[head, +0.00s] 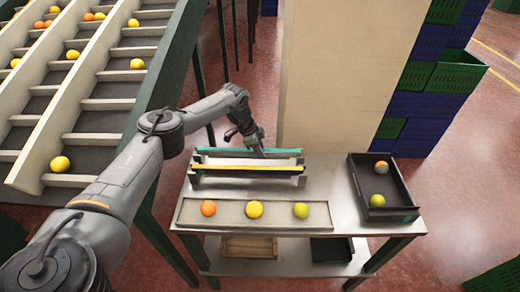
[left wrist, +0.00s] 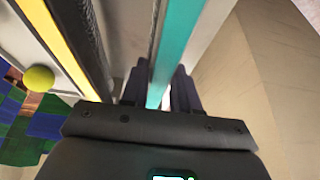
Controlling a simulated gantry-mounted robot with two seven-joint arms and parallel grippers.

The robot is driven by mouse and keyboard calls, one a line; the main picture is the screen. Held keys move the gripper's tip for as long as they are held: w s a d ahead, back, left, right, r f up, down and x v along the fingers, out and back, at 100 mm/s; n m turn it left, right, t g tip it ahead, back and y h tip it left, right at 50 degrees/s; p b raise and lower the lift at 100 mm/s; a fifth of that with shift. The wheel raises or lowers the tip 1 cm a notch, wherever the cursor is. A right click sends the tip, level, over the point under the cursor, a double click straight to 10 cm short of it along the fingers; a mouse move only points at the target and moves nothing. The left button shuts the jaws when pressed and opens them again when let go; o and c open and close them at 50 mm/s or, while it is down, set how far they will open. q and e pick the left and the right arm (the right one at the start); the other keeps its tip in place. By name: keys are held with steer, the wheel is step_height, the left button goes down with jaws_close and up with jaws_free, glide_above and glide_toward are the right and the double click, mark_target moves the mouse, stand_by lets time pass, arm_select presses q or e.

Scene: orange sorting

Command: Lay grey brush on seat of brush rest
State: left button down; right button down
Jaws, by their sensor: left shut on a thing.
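My left gripper (head: 262,152) is shut on a long strip-like brush with a teal back (head: 225,151), at the far side of the table. In the left wrist view the teal strip (left wrist: 180,35) runs between the dark fingers of my left gripper (left wrist: 159,88), with a greyish band along its side. No all-grey brush stands out. The brush rest (head: 240,181) is a pale metal stand with end plates. A yellow-backed strip (head: 245,168) lies along it, just in front of the teal one. I cannot tell whether the teal brush touches the rest. My right gripper is not in view.
A shallow tray (head: 230,214) in front holds an orange, a yellow and a green-yellow fruit. A dark crate (head: 361,190) at the right holds two fruits. A tall beige panel (head: 335,75) stands behind the table. A sloped conveyor (head: 110,103) is at the left.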

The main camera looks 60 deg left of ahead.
arm_select(q)
steer(key=c, duration=0.8)
jaws_free()
steer(key=shift+r, duration=0.1)
